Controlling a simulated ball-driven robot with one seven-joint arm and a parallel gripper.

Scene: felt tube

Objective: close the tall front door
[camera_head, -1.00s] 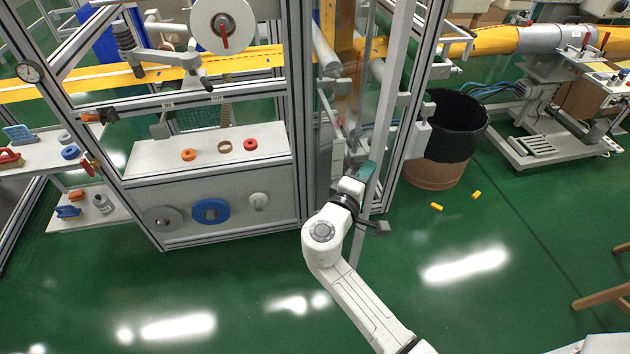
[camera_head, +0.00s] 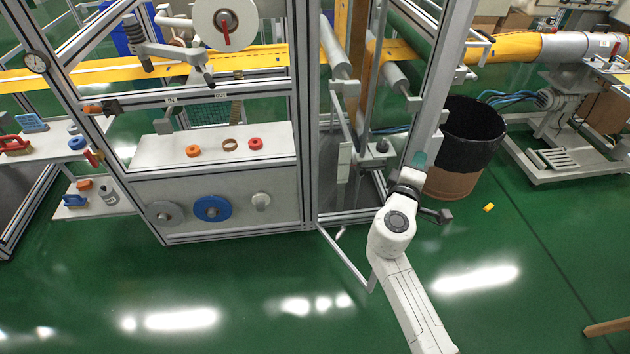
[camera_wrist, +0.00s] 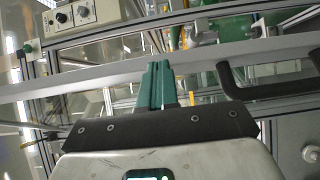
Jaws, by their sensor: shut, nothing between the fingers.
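The tall front door is a narrow grey metal frame with a clear middle. It stands open, swung out from the machine; its bottom rail (camera_head: 345,259) slants across the floor from the middle post towards me. Part of its free edge is hidden behind my arm. A black handle (camera_wrist: 268,90) is on the right there.
A shelf (camera_head: 175,150) with rings is on the left. Green floor in front is clear, with a small yellow piece (camera_head: 488,208) at right.

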